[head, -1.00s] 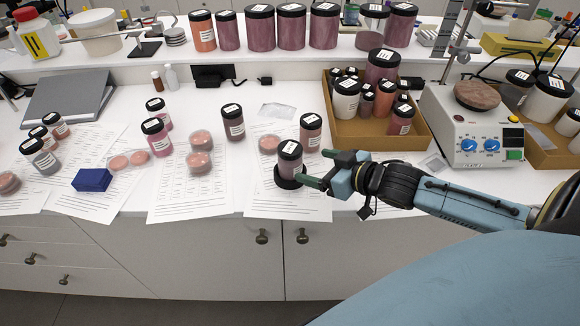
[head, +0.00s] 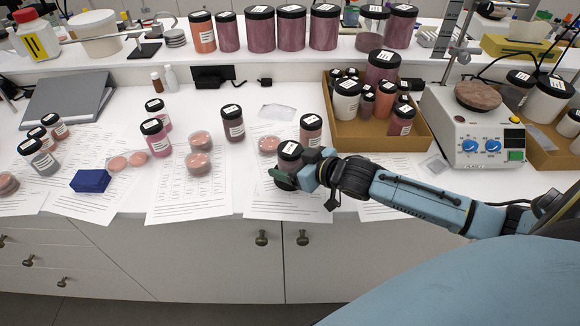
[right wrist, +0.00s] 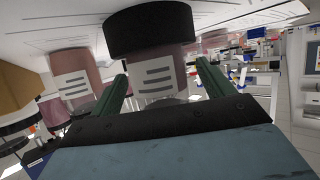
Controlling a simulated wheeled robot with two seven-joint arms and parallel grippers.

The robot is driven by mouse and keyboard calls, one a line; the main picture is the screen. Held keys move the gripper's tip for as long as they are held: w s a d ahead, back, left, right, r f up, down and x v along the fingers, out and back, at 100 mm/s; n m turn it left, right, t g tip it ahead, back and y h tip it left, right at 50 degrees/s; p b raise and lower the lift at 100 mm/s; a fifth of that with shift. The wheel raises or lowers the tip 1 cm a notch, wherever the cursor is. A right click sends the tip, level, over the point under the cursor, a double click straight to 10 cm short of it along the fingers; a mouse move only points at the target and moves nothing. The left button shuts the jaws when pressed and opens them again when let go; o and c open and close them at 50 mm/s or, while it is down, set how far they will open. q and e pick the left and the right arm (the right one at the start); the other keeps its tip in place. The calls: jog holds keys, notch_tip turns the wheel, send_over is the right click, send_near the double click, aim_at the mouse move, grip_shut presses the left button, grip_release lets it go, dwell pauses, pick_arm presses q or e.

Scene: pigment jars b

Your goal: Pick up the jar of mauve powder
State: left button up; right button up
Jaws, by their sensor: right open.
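A mauve powder jar (head: 289,149) with a black lid and white label stands upright near the front edge of the bench. It also shows in the right wrist view (right wrist: 157,62), large, between two green fingers. My right gripper (head: 290,170) comes in from the right at the jar's lower part. Its jaws are open, with one finger on each side of the jar; the wrist view shows no clear grip. In the head view the gripper hides most of the jar's lower body and the dark round base under it. My left gripper is not in view.
A pinkish jar (head: 311,128) stands close behind, and another dark-lidded jar (head: 233,124) stands to the left. Clear round dishes (head: 198,162) lie on the paper sheets. A cardboard tray of jars (head: 365,133) and a hotplate (head: 484,140) are at the right.

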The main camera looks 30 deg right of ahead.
jog(key=c, duration=1.2)
jog(key=shift+o, duration=0.2)
jog(key=shift+r, duration=0.1)
